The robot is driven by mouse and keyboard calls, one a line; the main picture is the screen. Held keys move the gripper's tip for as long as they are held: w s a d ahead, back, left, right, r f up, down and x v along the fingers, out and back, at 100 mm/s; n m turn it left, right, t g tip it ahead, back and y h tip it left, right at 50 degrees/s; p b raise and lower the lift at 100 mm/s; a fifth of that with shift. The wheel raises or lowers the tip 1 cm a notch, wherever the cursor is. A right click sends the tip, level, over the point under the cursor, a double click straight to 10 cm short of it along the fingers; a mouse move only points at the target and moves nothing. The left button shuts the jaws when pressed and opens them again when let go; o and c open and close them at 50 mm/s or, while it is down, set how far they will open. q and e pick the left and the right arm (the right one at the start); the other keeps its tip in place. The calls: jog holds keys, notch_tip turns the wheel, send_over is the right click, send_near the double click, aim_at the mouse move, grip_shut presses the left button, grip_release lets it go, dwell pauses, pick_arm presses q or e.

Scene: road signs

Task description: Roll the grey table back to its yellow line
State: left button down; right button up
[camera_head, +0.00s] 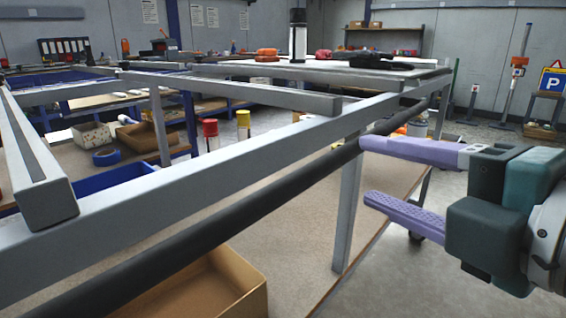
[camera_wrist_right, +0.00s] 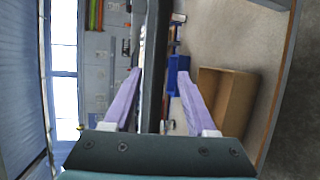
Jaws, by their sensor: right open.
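The grey table (camera_head: 225,170) is a metal frame that fills the near part of the head view. A dark round bar (camera_head: 235,212) runs along its near side; it also crosses the right wrist view (camera_wrist_right: 152,60) lengthwise. My right gripper (camera_head: 366,172) is open, its lilac fingers pointing at the bar from the right. In the right wrist view the bar lies between the two fingers (camera_wrist_right: 159,73), apart from both; I cannot tell how deep it sits. My left gripper is not in view. I see no yellow line.
A brown lower shelf (camera_head: 310,262) holds an open cardboard box (camera_head: 238,280), also in the right wrist view (camera_wrist_right: 232,105). Tools lie on the far end of the top (camera_head: 320,75). Grey floor (camera_head: 430,255) is clear at right; a parking sign (camera_head: 552,80) stands far back.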

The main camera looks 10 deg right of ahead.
aim_at(341, 163)
jog(key=b+x, duration=0.1)
jog(key=x, duration=0.6)
jog(key=shift+w+a+f+b, duration=0.15)
jog(key=shift+w+b, duration=0.15)
jog(key=shift+w, duration=0.3)
jog(key=shift+c, duration=0.4)
jog(key=c, duration=0.3)
grip_shut()
